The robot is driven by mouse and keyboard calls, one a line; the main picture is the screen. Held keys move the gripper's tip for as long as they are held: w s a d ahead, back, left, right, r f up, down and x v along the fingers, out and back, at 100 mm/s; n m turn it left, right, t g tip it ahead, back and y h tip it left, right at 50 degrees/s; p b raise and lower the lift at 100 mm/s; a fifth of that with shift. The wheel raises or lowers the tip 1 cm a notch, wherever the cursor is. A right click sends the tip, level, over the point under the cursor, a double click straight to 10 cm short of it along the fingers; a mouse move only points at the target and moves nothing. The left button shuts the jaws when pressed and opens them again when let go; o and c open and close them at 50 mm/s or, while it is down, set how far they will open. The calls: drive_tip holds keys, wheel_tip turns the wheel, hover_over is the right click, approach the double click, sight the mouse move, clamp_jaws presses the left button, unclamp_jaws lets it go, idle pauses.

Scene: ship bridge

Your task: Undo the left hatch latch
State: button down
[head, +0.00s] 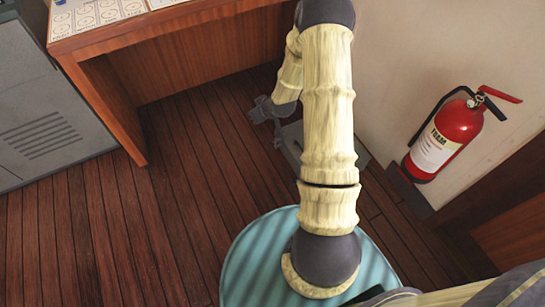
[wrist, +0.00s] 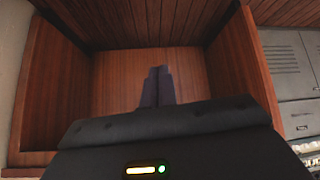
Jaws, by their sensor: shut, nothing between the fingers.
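No hatch latch can be made out in either view. My gripper (wrist: 157,74) shows in the wrist view with its two dark fingers together and nothing between them. It points at the brown wooden panel (wrist: 115,85) under the desk. In the head view, my arm reaches down past the desk's right side, and its dark grey end (head: 263,110) is small and partly hidden by the arm. A grey flat piece (head: 292,141) low by the wall is mostly covered by my arm; I cannot tell what it is.
A wooden desk (head: 130,38) with papers stands at the top left, beside a grey vented cabinet (head: 45,120). A red fire extinguisher (head: 448,135) hangs on the right wall. The plank floor (head: 120,235) at the left is clear.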

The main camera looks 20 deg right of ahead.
drive_tip(key=d+f+m+t+h+b, duration=0.1)
drive_tip(key=d+f+t+b, duration=0.1)
drive_tip(key=f+b, duration=0.6)
drive_tip(key=d+f+m+t+h+b, duration=0.1)
drive_tip(key=d+f+t+b, duration=0.2)
drive_tip(key=f, duration=1.9)
drive_tip(key=d+f+m+t+h+b, duration=0.1)
drive_tip(key=d+f+b, duration=0.3)
drive_tip(key=f+b, duration=0.9)
wheel_tip(320, 180, down, 2)
drive_tip(key=shift+s+d+m+t, duration=0.3)
drive_tip(key=shift+d+m+t, duration=0.15)
drive_tip(key=shift+t, duration=0.45)
drive_tip(key=b, duration=1)
approach(271, 144)
drive_tip(key=a+x, duration=0.1)
drive_tip(key=x, duration=0.6)
drive_tip(key=shift+s+d+f+p, duration=0.15)
drive_tip(key=shift+d+p, duration=0.15)
drive_tip(key=shift+d, duration=0.15)
